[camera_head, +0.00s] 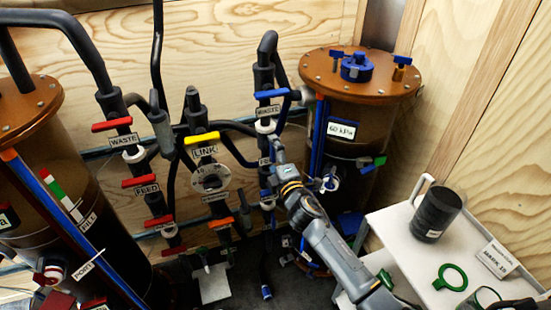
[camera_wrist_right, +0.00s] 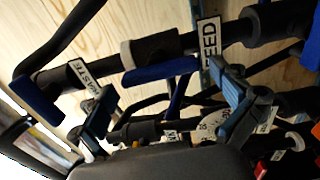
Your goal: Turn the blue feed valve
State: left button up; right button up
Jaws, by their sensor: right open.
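The blue feed valve handle (camera_wrist_right: 160,70) shows in the right wrist view as a flat blue bar on a dark pipe, beside the FEED label (camera_wrist_right: 210,50). My right gripper (camera_wrist_right: 167,90) is open, with one finger on each side of the handle in the picture. I cannot tell whether either finger touches it. In the head view my right gripper (camera_head: 274,155) is at the blue-handled pipe and hides much of that valve. My left gripper is not in view.
The blue waste valve handle (camera_head: 272,93) is above on the same pipe. Red handles (camera_head: 140,181) and a yellow link handle (camera_head: 202,138) are to the left. A tank (camera_head: 345,115) stands behind right. A white cart (camera_head: 400,235) with a dark cup (camera_head: 437,212) is at the right.

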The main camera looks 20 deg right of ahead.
jog(key=s, duration=1.2)
jog(key=shift+d, duration=0.2)
jog(key=s+d+f+m+g, duration=0.1)
jog(key=s+f+m+g, duration=0.25)
jog(key=f, duration=0.85)
jog(key=s+d+f+m+g, duration=0.15)
jog(key=s+f, duration=0.35)
jog(key=f, duration=0.7)
jog(key=s+f+m+g, duration=0.3)
jog(key=s+f+g, duration=0.1)
jog(key=f, duration=0.8)
jog(key=s+f+m+g, duration=0.2)
jog(key=s+f, duration=0.4)
jog(key=s, duration=0.5)
jog(key=s+f+m+g, duration=0.3)
jog(key=s+f, duration=0.3)
jog(key=s, duration=0.6)
jog(key=s+d+f+m+g, duration=0.1)
jog(key=s+f+m+g, duration=0.2)
jog(key=s+f, duration=0.4)
jog(key=s, duration=0.5)
jog(key=shift+h, duration=0.3)
